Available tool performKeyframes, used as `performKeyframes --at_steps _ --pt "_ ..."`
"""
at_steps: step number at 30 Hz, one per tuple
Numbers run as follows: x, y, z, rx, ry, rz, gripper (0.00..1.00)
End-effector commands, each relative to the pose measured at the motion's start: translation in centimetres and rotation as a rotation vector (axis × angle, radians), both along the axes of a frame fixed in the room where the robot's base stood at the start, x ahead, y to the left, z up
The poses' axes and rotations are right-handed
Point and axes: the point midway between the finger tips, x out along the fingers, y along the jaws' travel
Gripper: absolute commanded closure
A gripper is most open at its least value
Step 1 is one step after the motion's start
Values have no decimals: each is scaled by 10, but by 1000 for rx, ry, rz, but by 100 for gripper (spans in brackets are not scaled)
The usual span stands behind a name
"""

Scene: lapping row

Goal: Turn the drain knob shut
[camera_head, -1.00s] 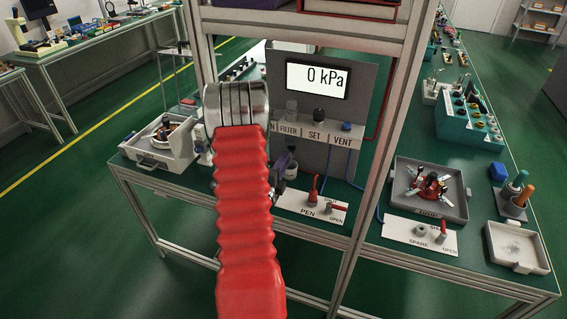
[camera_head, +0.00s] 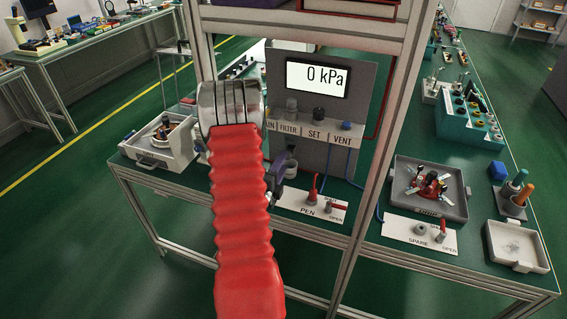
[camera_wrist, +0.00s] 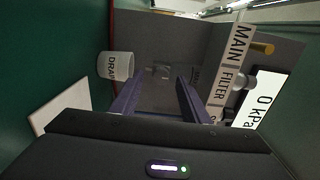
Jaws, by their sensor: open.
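My gripper (camera_wrist: 158,90) is open in the wrist view, with its two purple fingers apart and nothing clearly held between them. A small grey fitting (camera_wrist: 161,71) shows beyond the fingertips, between them; it may be the drain knob, but it is too dim to tell its turn. A white cup marked DRAIN (camera_wrist: 115,66) stands left of the fingers. In the head view my red-sleeved arm covers most of the gripper and the drain area; part of a dark finger (camera_head: 278,172) shows at its right side.
The grey panel carries a display (camera_head: 317,78) reading 0 kPa and a label strip (camera_head: 315,133) with FILTER, SET and VENT. A frame post (camera_head: 372,170) stands right of the panel.

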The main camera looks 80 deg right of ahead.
Motion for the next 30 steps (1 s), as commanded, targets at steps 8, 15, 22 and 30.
performKeyframes --at_steps 8,15,22,30 --pt "6 48 -1 2 2 3 58" --pt "9 90 -1 2 3 2 58" --pt "11 113 -1 1 1 0 58" --pt "10 116 -1 1 1 -1 58"
